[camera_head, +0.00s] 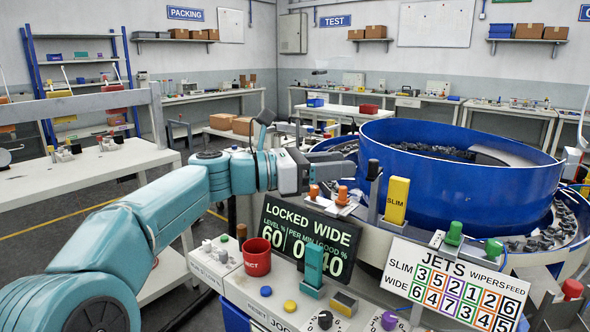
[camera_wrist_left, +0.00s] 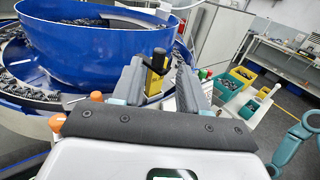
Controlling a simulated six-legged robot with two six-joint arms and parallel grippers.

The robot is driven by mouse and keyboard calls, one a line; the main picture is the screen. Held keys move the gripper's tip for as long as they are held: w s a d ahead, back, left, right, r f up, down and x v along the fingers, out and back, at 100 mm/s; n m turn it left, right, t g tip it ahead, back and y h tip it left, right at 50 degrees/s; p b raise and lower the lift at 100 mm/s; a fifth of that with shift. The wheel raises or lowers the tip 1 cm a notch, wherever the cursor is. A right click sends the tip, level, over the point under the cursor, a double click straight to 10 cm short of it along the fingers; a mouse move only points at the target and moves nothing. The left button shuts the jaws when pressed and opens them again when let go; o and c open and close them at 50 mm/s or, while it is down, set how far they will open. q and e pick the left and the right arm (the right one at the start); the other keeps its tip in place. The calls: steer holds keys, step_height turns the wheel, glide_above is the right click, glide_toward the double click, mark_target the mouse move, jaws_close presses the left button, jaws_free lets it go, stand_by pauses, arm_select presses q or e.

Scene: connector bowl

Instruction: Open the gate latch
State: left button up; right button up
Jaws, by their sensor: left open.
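An upright lever with a black knob (camera_head: 373,170) on a grey stem stands at the near side of the blue bowl, beside a yellow block marked SLIM (camera_head: 397,201). I take the lever to be the gate latch, but no label on it shows. My left gripper (camera_head: 345,163) is just left of the knob, with its jaws apart and empty. In the left wrist view, the black knob (camera_wrist_left: 158,57) shows between the two fingers of the left gripper (camera_wrist_left: 160,76). I cannot tell whether they touch it. My right gripper is not in view.
The large blue bowl (camera_head: 450,185) holds dark parts. A dark display (camera_head: 308,240) reads LOCKED WIDE. A red mug (camera_head: 257,257), a teal block (camera_head: 313,265) and knobs crowd the front panel. Two orange-topped knobs (camera_head: 342,196) sit below my gripper. A JETS board (camera_head: 455,282) stands right.

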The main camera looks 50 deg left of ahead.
arm_select(q)
steer(key=v, duration=0.8)
steer(key=shift+s, duration=0.2)
steer(key=shift+a, duration=0.1)
steer(key=shift+r, duration=0.1)
